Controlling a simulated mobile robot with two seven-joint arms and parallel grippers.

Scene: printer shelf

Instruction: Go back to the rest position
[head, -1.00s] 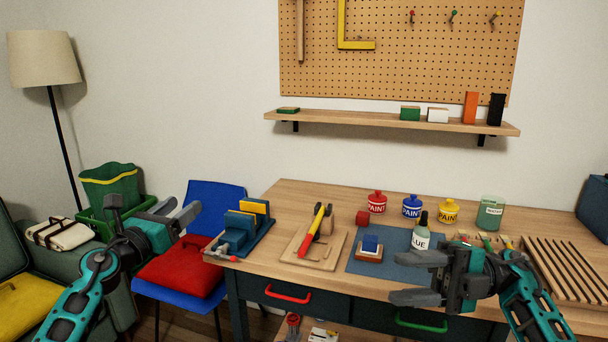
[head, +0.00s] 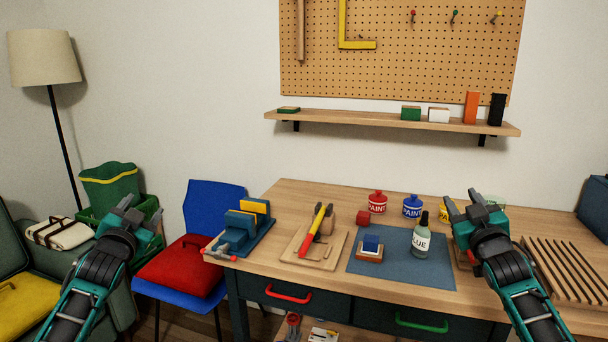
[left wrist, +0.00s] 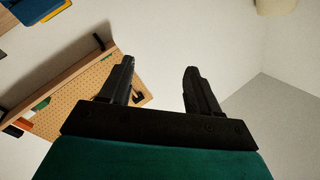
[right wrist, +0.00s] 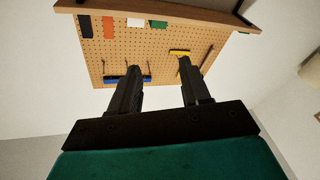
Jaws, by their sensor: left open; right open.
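My left gripper (head: 139,207) is raised at the left of the head view, in front of the green bin and the sofa. It is open and empty; its two fingers (left wrist: 160,88) stand apart in the left wrist view with nothing between them. My right gripper (head: 463,203) is over the right part of the workbench (head: 300,192) in the head view, pointing up and away. It is open, and its fingers (right wrist: 160,90) are apart and empty in the right wrist view. It hides part of the yellow paint pot and the water jar behind it.
On the bench stand a glue bottle (head: 421,236) on a blue mat (head: 400,272), a red paint pot (head: 377,202), a blue paint pot (head: 412,206), a vise (head: 240,230) and a slatted rack (head: 565,265). A blue chair (head: 213,205) stands left. A wall shelf (head: 380,119) runs above.

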